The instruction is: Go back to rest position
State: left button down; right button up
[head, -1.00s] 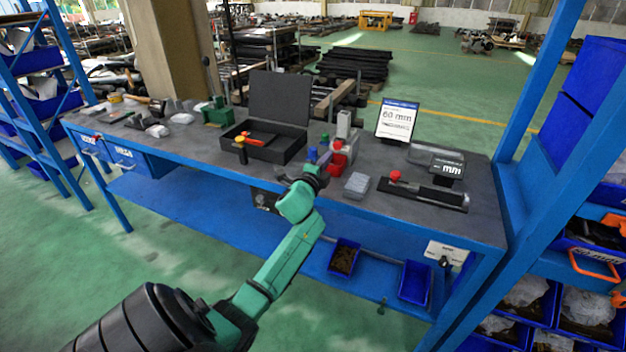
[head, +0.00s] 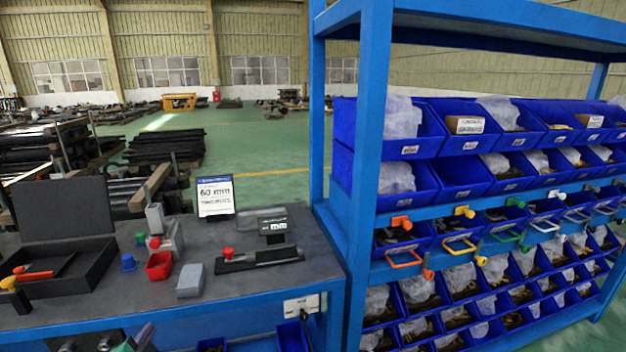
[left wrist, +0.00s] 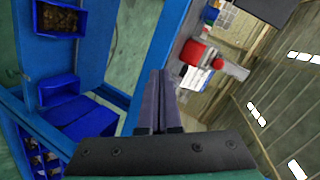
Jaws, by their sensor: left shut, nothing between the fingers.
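My left gripper (head: 143,337) just shows at the bottom edge of the head view, in front of the workbench (head: 262,286). In the left wrist view its two fingers (left wrist: 157,100) lie together, shut, with nothing between them. It is apart from the things on the bench. Most of my left arm is out of the head view. My right gripper is not in view.
On the bench stand an open black case (head: 97,262), a red bin (head: 159,266), a grey block (head: 190,280), a black measuring fixture (head: 262,260) and a 60 mm sign (head: 215,198). A blue rack (head: 366,130) with many bins stands at the right.

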pick_arm(q)
jog(key=s+d+f+n+g+h, duration=0.3)
jog(key=s+d+f+g, duration=0.25)
jog(key=s+d, duration=0.3)
jog(key=s+d+f+n+g+h, duration=0.35)
jog(key=s+d+f, duration=0.25)
jog(key=s+d, duration=0.25)
jog(key=s+a+f+g, duration=0.1)
jog(key=s+f, duration=0.1)
jog(key=f, duration=1)
jog(key=s+a+f+g, duration=0.1)
jog(key=s+f, duration=0.1)
jog(key=f, duration=1)
jog(key=s+a+f+y, duration=0.1)
jog(key=s+a+f, duration=0.1)
jog(key=s+f, duration=1)
jog(key=s, duration=0.3)
jog(key=shift+a+f+g, duration=0.15)
jog(key=shift+f+g, duration=0.25)
